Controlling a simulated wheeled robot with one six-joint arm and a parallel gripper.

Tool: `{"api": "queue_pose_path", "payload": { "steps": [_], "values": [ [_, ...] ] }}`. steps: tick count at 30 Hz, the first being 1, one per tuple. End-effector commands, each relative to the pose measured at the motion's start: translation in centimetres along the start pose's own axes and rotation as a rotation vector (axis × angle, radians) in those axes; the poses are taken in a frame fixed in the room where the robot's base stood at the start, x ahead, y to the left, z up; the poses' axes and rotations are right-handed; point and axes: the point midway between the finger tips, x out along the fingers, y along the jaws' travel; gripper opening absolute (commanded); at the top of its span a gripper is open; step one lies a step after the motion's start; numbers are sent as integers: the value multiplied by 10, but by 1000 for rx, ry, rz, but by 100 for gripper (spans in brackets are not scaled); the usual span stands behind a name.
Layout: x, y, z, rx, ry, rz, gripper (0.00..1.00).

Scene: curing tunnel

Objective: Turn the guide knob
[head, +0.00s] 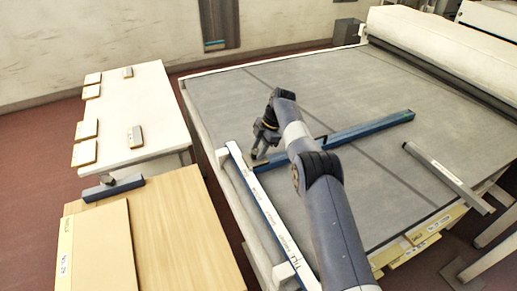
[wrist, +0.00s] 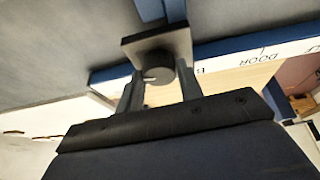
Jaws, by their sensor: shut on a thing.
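The guide knob (wrist: 157,68) is a dark round knob with a pale mark on its face, set on a square grey plate (wrist: 178,42). My gripper (wrist: 159,80) is shut on it, one finger on each side. In the head view my gripper (head: 259,151) points down at the near left end of a long blue guide bar (head: 365,129) lying across the grey belt (head: 320,88). The knob cannot be made out there, behind the gripper. A blue rail with a white lettered face (head: 264,205) runs along the belt's left edge; its lettering also shows in the wrist view (wrist: 240,56).
A grey bar (head: 447,176) sticks out over the belt's right edge. A large roller cover (head: 440,45) spans the back.

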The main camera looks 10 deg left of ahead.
Motion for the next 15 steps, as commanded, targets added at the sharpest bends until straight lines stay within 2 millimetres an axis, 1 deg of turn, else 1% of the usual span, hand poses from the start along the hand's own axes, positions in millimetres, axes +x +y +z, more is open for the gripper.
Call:
{"api": "queue_pose_path", "payload": {
  "steps": [1, 2, 3, 9, 15],
  "values": [
    [0, 0, 0, 0, -2, 1, 12],
    [0, 0, 0, 0, -2, 1, 37],
    [0, 0, 0, 0, -2, 1, 40],
    [0, 0, 0, 1, -1, 1, 56],
    [0, 0, 0, 1, -1, 1, 57]
  ]
}}
